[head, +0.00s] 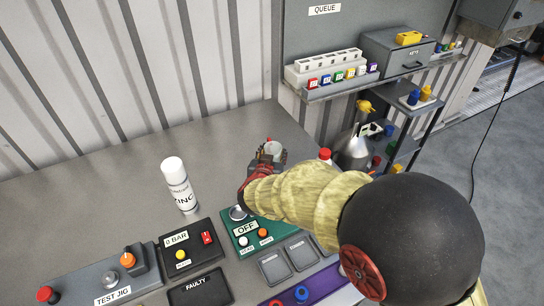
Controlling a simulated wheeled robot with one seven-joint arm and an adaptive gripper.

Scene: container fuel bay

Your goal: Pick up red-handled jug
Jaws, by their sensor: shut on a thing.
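My gripper (268,158) is above the far part of the grey bench, near its right side. It is shut on a small pale vessel (273,147) with a bit of red at its top, which looks like the red-handled jug. The fingers and my arm hide most of it, so I cannot make out its handle fully or whether its base touches the bench.
A white spray can (179,185) stands upright on the bench (110,190), left of my gripper. A green OFF panel (246,229) lies below it. A red-topped white container (325,155) is partly behind my arm. Shelves (395,118) with a metal funnel-shaped vessel (354,150) stand at right.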

